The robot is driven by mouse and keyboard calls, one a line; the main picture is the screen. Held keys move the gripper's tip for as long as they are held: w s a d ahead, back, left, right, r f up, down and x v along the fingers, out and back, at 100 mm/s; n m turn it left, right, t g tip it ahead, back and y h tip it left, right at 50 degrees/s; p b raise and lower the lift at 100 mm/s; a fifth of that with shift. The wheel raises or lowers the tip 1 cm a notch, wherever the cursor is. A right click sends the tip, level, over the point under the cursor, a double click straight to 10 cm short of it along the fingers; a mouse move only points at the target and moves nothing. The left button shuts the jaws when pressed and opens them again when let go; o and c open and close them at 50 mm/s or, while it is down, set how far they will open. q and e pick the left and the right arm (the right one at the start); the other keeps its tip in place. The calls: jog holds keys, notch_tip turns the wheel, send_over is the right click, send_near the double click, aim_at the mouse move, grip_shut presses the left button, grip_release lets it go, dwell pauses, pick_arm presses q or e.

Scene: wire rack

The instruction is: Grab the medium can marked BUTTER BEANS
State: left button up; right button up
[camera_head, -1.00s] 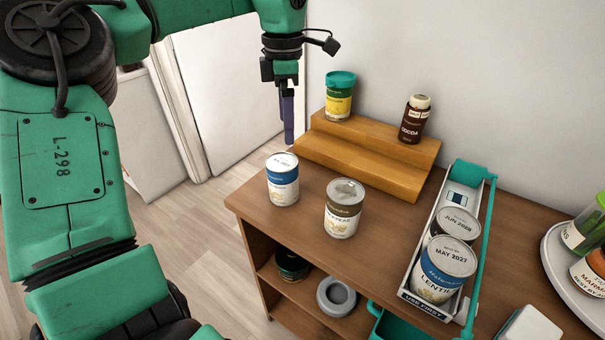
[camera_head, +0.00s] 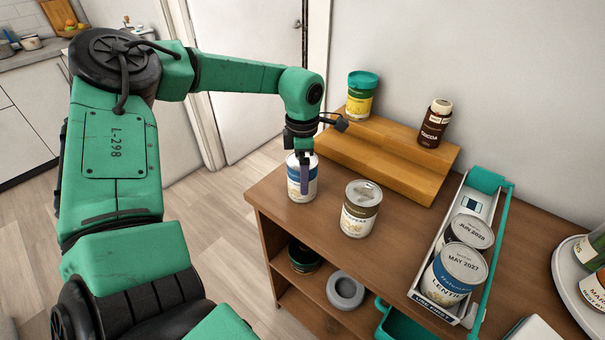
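A white can with a blue band (camera_head: 293,187) stands upright at the left end of the wooden table. Its label wording is too small and partly covered to read. My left gripper (camera_head: 305,182) points down at this can, and a purple finger crosses in front of its right part. The other finger is not clearly visible, so I cannot tell the opening or whether it touches the can. A can with an olive-brown band (camera_head: 360,211) stands just to the right; its label seems to end in "PEAS". My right gripper is not in view.
A wooden step riser (camera_head: 385,158) behind holds a yellow jar with a teal lid (camera_head: 361,96) and a cocoa bottle (camera_head: 434,124). A "USE FIRST" tray (camera_head: 434,306) at right holds two cans, the front one marked LENTIL. A turntable (camera_head: 570,290) with jars is far right.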

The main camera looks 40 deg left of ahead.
pick_arm(q)
grip_shut()
jog(key=shift+r, duration=0.15)
